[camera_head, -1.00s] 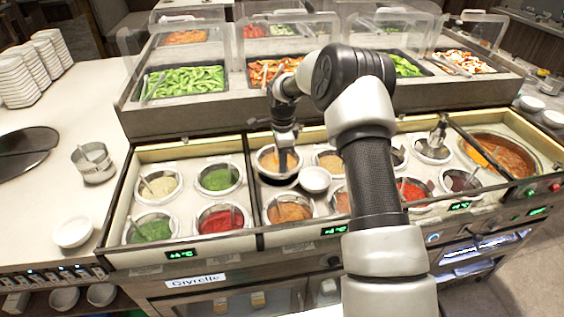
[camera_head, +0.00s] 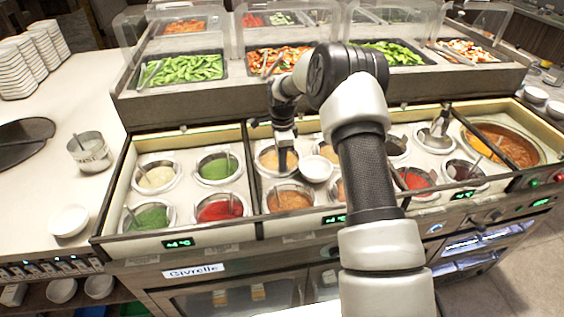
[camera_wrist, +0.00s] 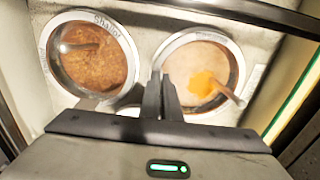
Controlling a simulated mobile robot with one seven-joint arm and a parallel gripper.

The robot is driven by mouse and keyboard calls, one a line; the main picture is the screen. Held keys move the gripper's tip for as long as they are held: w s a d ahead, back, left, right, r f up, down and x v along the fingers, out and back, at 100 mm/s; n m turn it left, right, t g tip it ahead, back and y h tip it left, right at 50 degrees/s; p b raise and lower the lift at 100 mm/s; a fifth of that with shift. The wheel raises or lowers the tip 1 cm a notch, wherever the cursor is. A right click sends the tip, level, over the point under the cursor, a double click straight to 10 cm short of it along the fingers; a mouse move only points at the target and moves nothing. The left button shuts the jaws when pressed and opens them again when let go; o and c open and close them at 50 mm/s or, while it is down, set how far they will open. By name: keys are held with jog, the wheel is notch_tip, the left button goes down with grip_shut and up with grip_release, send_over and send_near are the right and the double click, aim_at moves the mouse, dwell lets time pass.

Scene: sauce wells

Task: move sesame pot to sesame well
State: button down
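The sesame pot (camera_head: 272,159), a round pot of pale tan sauce with an orange patch, is in the left part of the back row of the middle counter section. In the wrist view the same pot (camera_wrist: 198,62) is on the right, with an orange-tipped spoon in it. It looks level and down in its well; the well is mostly hidden under it. My gripper (camera_head: 285,163) is at the pot's right edge. In the wrist view its two dark fingers (camera_wrist: 162,95) are close together across the pot's rim, apparently shut on it.
A brown pot marked Shallot (camera_wrist: 93,52) is close beside the fingers. A white bowl (camera_head: 315,169) is just right of my gripper. A pot of brown sauce (camera_head: 289,201) is in front. Red (camera_head: 220,208) and green (camera_head: 217,170) sauces are to the left.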

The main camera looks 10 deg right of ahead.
jog(key=shift+f+b, duration=0.15)
jog(key=shift+b, duration=0.15)
dwell(0.5)
jog(key=c, duration=1.9)
grip_release()
jog(key=shift+o, duration=0.8)
jog(key=shift+s+f, duration=0.1)
jog(key=shift+f, duration=0.1)
jog(key=o, duration=0.5)
jog(key=shift+c, duration=0.2)
jog(key=shift+r, duration=0.2)
notch_tip(320, 180, up, 11)
jog(key=p, duration=0.6)
jog(key=shift+f, duration=0.1)
